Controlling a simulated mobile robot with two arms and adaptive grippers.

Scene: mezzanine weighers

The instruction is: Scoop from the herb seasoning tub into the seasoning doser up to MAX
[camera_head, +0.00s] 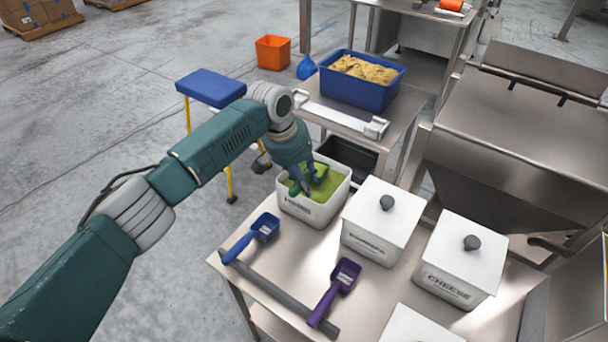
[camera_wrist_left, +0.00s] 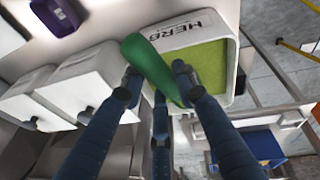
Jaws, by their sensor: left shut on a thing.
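The white herb seasoning tub (camera_head: 308,212) stands uncovered at the back left of the steel table, with green seasoning inside. Its HERB label and rim also show in the wrist view (camera_wrist_left: 196,27). My left gripper (camera_head: 303,181) is over the tub's opening, shut on a green scoop (camera_head: 321,181). In the left wrist view the scoop's green handle (camera_wrist_left: 148,62) lies between my fingers (camera_wrist_left: 160,85). The scoop's bowl is partly hidden, so its load cannot be told. I cannot clearly make out the seasoning doser. My right gripper is not in view.
Lidded white tubs (camera_head: 376,245), one marked CHEESE (camera_head: 458,290), stand to the right. A blue scoop (camera_head: 254,236) and a purple scoop (camera_head: 335,290) lie in front. Behind are a blue crate (camera_head: 360,93) and a blue-topped stool (camera_head: 210,88). Steel equipment (camera_head: 510,120) stands at right.

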